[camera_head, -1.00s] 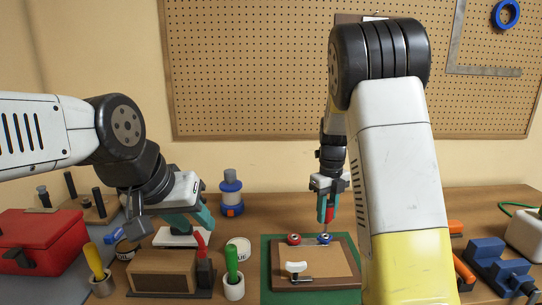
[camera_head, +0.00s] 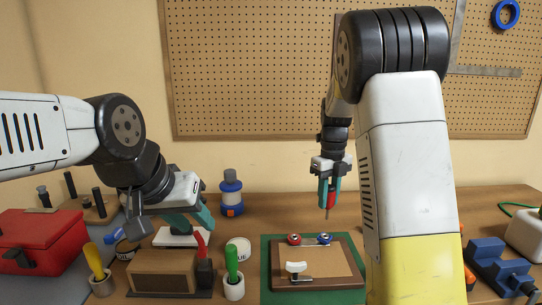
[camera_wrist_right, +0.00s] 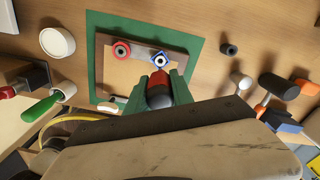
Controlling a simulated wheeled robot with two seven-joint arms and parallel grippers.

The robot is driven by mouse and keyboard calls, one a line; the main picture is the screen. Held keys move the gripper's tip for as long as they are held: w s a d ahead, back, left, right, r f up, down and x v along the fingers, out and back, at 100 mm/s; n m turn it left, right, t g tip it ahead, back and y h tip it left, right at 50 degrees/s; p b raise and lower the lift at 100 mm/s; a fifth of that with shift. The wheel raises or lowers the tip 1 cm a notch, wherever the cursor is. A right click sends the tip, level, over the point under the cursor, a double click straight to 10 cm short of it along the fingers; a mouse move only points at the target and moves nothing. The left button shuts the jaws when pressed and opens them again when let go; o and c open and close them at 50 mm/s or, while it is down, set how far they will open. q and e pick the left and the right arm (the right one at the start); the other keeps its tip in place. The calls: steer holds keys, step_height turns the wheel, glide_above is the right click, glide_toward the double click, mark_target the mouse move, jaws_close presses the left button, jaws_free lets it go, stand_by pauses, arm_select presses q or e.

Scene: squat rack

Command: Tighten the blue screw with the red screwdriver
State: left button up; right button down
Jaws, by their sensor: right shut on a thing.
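The blue screw (camera_head: 324,238) sits on a metal strip at the far edge of a brown board, right of a red screw (camera_head: 294,239); both also show in the right wrist view, the blue screw (camera_wrist_right: 158,58) just past the screwdriver. My right gripper (camera_head: 328,194) is shut on the red screwdriver (camera_head: 331,200), which points down with its tip above the blue screw, apart from it. The screwdriver's red and grey handle (camera_wrist_right: 158,92) is between the fingers in the wrist view. My left gripper (camera_head: 197,222) is open and empty at the left, over the table.
The board (camera_head: 335,266) lies on a green mat (camera_head: 271,290) with a white-handled clamp (camera_head: 296,268). A green-handled tool in a white cup (camera_head: 234,287), a wooden block (camera_head: 163,270) and a red toolbox (camera_head: 40,240) stand left. Blue vise parts (camera_head: 485,250) lie right.

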mark_target(330, 185)
steer(key=shift+r, duration=2.55)
